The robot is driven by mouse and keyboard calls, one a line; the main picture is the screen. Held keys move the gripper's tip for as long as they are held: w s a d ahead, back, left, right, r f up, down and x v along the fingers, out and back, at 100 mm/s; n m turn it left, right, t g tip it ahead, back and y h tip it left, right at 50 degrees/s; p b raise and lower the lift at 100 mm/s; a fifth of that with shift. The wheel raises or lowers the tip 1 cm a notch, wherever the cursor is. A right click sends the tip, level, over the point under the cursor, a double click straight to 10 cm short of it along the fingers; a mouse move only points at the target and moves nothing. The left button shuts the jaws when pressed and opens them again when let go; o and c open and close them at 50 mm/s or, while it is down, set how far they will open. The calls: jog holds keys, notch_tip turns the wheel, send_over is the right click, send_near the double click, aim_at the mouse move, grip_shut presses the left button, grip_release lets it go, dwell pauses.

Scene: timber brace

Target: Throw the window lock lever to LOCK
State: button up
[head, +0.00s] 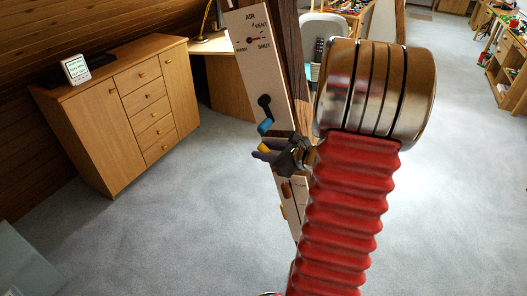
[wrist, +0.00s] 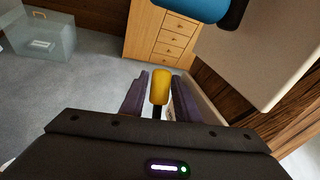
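A pale control panel (head: 257,75) runs down a dark timber post. A lever with a blue grip (head: 265,126) is mounted on it; the blue grip also shows at the top of the wrist view (wrist: 195,8). Below it is a yellow grip (head: 265,149) on a dark stem, which stands between my fingers in the wrist view (wrist: 161,87). My gripper (head: 268,152) has its two purple fingers on either side of the yellow grip, with narrow gaps showing; it looks open. My gripper hides this lever's base and any LOCK marking.
The panel top has a dial (head: 253,40) marked AIR, VENT and SHUT. Lower on the post are orange parts (head: 286,190). A wooden cabinet (head: 120,110) stands left, a desk (head: 225,75) behind. A clear box (wrist: 40,38) is on the floor. Grey carpet is open around.

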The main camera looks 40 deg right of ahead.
grip_shut()
